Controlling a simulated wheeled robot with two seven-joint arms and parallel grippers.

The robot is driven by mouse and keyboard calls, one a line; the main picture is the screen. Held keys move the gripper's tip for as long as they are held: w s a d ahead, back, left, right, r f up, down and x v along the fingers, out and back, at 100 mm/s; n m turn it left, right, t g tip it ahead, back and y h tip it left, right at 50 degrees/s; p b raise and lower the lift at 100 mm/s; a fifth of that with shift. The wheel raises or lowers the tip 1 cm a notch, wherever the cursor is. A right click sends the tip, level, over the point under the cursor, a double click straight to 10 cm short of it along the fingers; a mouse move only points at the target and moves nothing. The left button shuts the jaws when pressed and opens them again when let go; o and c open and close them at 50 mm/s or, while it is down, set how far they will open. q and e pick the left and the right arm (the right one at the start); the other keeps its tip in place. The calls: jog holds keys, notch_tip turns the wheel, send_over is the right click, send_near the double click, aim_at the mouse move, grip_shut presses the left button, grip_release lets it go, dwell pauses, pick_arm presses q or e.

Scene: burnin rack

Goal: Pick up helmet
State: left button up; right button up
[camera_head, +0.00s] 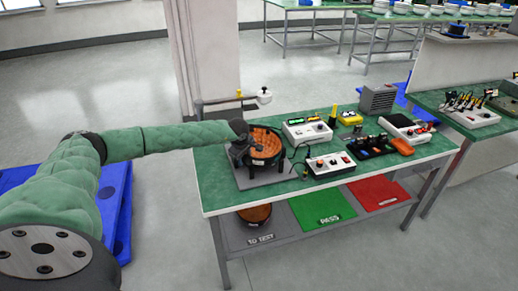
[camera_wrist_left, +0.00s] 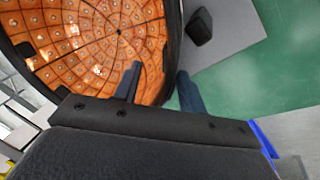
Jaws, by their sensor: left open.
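A round orange helmet-like shell (camera_head: 264,141) with a black rim sits on a grey plate (camera_head: 251,180) at the left end of the green table. Its orange surface is divided into many small panels. My right gripper is not in view.
Control boxes (camera_head: 307,131) and (camera_head: 330,163) stand right of the shell. A black tray (camera_head: 371,147) of parts is farther right. Below are another orange shell (camera_head: 255,213), a green PASS mat (camera_head: 317,206) and a red mat (camera_head: 378,192). A lamp arm (camera_head: 222,100) stands behind.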

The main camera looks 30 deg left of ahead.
pick_arm(q)
jog(key=shift+f, duration=0.2)
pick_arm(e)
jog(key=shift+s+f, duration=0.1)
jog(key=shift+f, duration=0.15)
pick_arm(q)
jog(key=shift+w, duration=0.1)
grip_shut()
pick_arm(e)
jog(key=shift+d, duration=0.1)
pick_arm(q)
jog(key=shift+r, duration=0.15)
